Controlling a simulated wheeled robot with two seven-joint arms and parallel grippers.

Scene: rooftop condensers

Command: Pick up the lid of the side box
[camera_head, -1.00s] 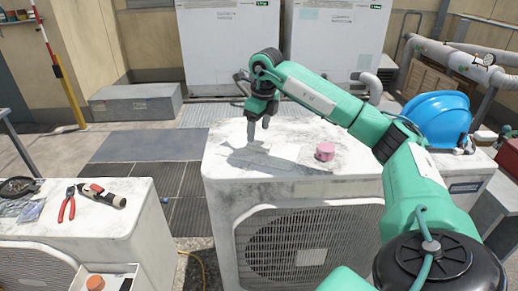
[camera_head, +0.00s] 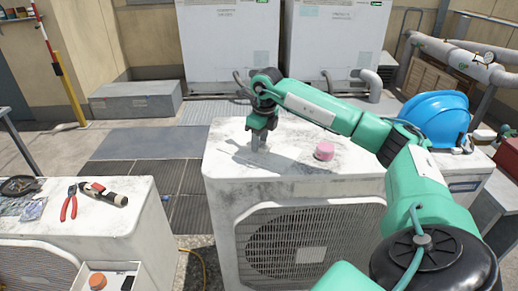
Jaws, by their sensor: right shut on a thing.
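My right gripper (camera_head: 259,147) points down at the top of the middle condenser unit (camera_head: 330,178), near its back left. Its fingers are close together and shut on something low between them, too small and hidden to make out. No lid shows clearly as a separate thing; the top around the fingers is white, worn and in shadow. A small open white box (camera_head: 138,284) sits at the lower left beside the left unit, with an orange round thing (camera_head: 97,281) and a dark thing in it. I cannot tell if it is the side box. My left gripper is not in view.
A pink cylinder (camera_head: 324,151) stands right of the gripper. A blue hard hat (camera_head: 437,115) lies at the right. Red pliers (camera_head: 69,203) and a dark tool (camera_head: 103,193) lie on the left unit. A walkway gap separates the units.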

